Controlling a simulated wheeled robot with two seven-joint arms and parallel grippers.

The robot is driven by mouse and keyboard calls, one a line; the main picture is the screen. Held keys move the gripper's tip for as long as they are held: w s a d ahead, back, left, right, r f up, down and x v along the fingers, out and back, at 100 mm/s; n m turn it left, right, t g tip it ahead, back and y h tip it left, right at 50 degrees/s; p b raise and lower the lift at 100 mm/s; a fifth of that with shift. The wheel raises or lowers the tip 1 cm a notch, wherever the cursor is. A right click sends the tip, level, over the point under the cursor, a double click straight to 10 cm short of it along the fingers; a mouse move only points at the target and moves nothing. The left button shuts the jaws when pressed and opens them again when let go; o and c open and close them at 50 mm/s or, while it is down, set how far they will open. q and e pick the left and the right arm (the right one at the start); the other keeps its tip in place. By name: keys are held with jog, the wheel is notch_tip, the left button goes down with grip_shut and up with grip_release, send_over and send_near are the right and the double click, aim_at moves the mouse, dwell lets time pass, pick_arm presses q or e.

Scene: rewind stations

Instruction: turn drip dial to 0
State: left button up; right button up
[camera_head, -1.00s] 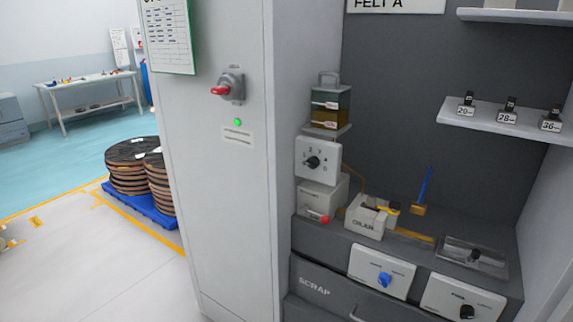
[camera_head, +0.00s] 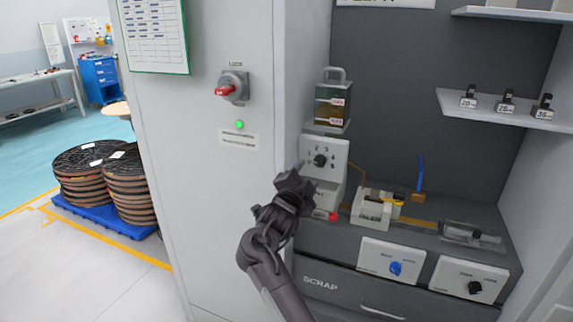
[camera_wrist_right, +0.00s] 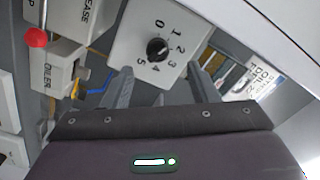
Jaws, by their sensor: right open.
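The drip dial is a black knob (camera_head: 320,160) on a white square plate with numbers around it, below the oil reservoir. In the right wrist view the knob (camera_wrist_right: 157,49) sits among the numbers 0 to 5. I cannot tell surely which number it points at. My right gripper (camera_head: 301,174) is in front of the cabinet, just left of and below the dial plate. In the right wrist view its two fingers (camera_wrist_right: 160,77) are spread apart and empty, with the knob beyond them, between their lines. They do not appear to touch it. My left gripper is not in view.
The reservoir (camera_head: 332,104) stands above the dial. A red knob (camera_head: 333,216) and the white oiler block (camera_head: 371,208) are below and to the right. A blue knob (camera_head: 395,268) sits on the lower panel. A red lock switch (camera_head: 228,90) is on the door at left.

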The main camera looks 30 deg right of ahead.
aim_at(317, 165)
jog(key=x, duration=0.3)
jog(key=p+x, duration=0.1)
jog(key=x, duration=0.2)
jog(key=shift+s+d, duration=0.1)
jog(key=shift+d, duration=0.35)
jog(key=shift+w+d+p, duration=0.25)
jog(key=shift+w+p, duration=0.05)
jog(key=shift+w, duration=0.05)
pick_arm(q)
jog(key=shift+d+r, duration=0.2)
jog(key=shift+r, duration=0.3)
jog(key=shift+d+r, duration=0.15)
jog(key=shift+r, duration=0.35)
pick_arm(e)
jog(key=shift+w+d, duration=0.15)
jog(key=shift+d, duration=0.1)
jog(key=shift+f, duration=0.1)
jog(key=c, duration=1)
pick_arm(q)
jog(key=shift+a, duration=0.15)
pick_arm(e)
jog(key=shift+o, duration=0.2)
